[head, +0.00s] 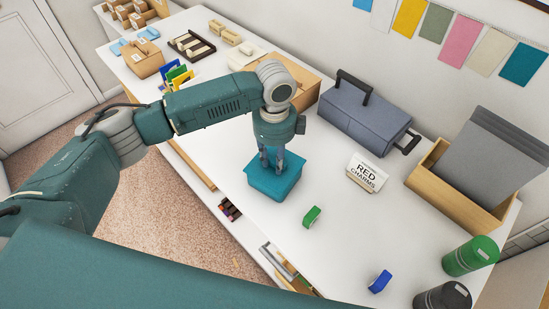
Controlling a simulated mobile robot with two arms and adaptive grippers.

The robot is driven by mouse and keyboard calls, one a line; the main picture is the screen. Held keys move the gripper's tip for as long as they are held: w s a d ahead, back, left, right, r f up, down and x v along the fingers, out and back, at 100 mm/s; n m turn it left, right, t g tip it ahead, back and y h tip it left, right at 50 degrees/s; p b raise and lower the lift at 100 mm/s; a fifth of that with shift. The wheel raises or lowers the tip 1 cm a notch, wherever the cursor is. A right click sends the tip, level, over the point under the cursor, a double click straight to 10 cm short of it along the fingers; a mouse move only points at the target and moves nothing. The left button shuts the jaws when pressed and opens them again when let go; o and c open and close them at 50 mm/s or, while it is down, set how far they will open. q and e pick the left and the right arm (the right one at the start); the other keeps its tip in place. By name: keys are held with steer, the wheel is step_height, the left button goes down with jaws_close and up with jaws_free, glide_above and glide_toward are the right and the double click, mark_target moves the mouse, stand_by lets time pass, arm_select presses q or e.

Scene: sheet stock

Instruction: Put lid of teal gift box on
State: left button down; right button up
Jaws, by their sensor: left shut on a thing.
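The teal gift box (270,191) stands on the white table near the middle of the head view. Its teal lid (259,175) shows at the top of the box, directly under my left gripper (271,168). My left gripper points straight down and is shut on the lid. The fingers hide part of the lid's top. From this angle I cannot tell whether the lid is fully seated or slightly raised. My right gripper is not in view.
A green roll (312,217) and a blue roll (380,281) lie to the right. Behind are a grey-blue toolbox (362,117), a "RED CHARMS" sign (366,173) and a cardboard box (299,82). A wooden holder (453,200) stands at right.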

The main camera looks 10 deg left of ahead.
arm_select(q)
steer(key=shift+p, duration=0.4)
stand_by(0.3)
steer(key=shift+f, duration=0.2)
stand_by(0.8)
steer(key=c, duration=1.3)
jaws_free()
steer(key=shift+o, duration=0.5)
steer(key=o, duration=0.4)
